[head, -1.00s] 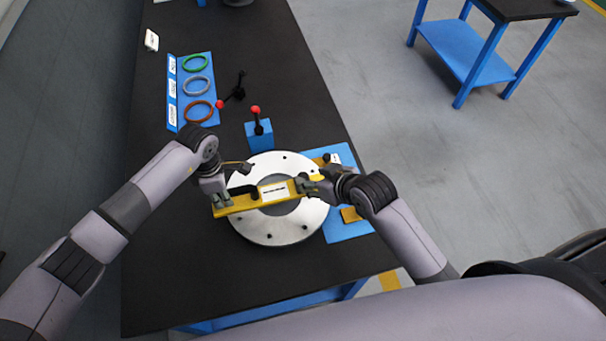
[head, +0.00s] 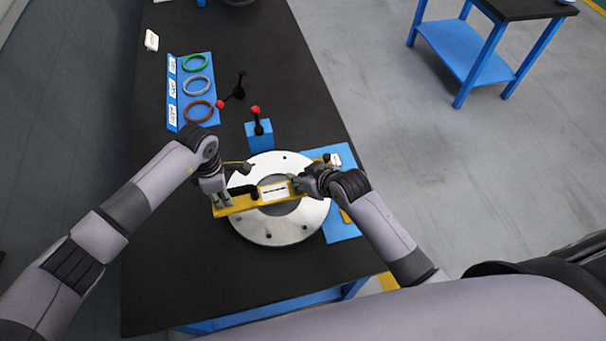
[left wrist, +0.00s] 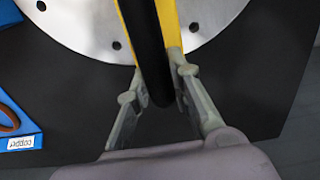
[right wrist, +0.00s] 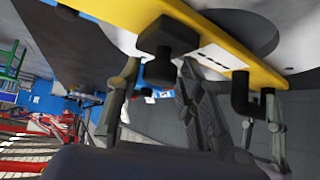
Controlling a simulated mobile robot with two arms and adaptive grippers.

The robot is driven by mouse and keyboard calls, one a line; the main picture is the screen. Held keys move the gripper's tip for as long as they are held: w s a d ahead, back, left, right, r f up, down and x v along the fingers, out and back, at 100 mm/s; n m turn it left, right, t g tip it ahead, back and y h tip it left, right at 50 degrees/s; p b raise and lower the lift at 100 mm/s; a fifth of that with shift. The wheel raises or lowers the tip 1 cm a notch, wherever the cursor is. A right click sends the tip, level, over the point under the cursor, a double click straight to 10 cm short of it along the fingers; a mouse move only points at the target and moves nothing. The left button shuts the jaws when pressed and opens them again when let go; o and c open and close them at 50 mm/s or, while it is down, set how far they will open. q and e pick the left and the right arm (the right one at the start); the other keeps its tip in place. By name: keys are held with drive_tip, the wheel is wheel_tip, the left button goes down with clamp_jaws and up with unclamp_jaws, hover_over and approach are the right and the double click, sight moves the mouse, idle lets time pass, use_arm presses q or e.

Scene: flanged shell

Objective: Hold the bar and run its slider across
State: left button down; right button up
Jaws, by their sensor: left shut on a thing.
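The yellow bar (head: 241,204) lies across the round metal flange (head: 270,236), with a white label on its middle. My left gripper (head: 218,200) is shut on the bar's left end; in the left wrist view its fingers (left wrist: 157,92) flank the bar and its black handle (left wrist: 154,55). My right gripper (head: 303,184) is at the bar's right part. In the right wrist view its fingers (right wrist: 160,88) stand apart, on either side of a black knob (right wrist: 168,42) under the bar, apparently the slider. Gaps show beside the knob; contact is unclear.
A blue block with a red-knobbed lever (head: 258,134) stands just behind the flange. A blue rack with green, grey and brown rings (head: 197,86) is farther back. A blue mat (head: 340,228) lies right of the flange. The black table (head: 180,260) is clear at front left.

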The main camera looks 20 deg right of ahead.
drive_tip(key=shift+d, duration=0.1)
clamp_jaws()
drive_tip(key=shift+f, duration=0.1)
idle(0.3)
drive_tip(key=d, duration=0.7)
drive_tip(key=shift+s+f, duration=0.1)
use_arm(q)
drive_tip(key=shift+a, duration=0.1)
use_arm(e)
drive_tip(key=shift+o, duration=1.8)
unclamp_jaws()
drive_tip(key=shift+a, duration=0.15)
